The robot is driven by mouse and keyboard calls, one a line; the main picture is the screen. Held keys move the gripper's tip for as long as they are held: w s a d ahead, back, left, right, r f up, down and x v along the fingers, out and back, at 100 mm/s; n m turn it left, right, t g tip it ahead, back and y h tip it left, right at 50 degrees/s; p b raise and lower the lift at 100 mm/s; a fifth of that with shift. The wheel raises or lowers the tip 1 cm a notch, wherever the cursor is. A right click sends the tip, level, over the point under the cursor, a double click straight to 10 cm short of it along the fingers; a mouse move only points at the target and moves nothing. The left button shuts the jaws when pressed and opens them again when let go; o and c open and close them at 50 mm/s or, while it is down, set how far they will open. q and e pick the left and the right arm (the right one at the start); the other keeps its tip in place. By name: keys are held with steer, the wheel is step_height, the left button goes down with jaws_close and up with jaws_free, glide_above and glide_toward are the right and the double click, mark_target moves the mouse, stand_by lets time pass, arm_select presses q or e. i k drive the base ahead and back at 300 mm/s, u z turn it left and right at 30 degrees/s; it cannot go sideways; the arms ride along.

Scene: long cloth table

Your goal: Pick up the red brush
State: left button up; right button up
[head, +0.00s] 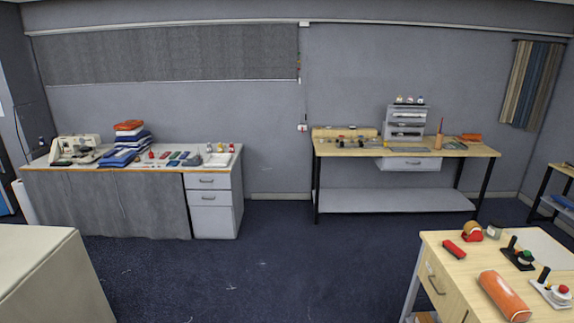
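No thing in view can be told for certain as a brush at this size. A small red block-like object (453,249) lies on the light wooden table (455,279) at the front right of the head view. I cannot make out bristles on it. Small red items (151,155) also lie on the long sewing table (165,163) at the far left, too small to identify. Neither of my grippers is in view.
An orange roll (503,296), a red tape dispenser (472,231) and black-handled tools (519,255) share the right table. A workbench (474,151) stands at the back wall. A pale surface (45,270) fills the lower left. The blue floor (262,260) between is clear.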

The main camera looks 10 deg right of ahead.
mark_target(457, 252)
steer(key=z, duration=0.3)
steer(key=i, duration=1.95)
steer(key=z, duration=0.9)
steer(key=i, duration=1.35)
steer(key=z, duration=1.85)
steer(key=i, duration=0.85)
steer(key=z, duration=0.85)
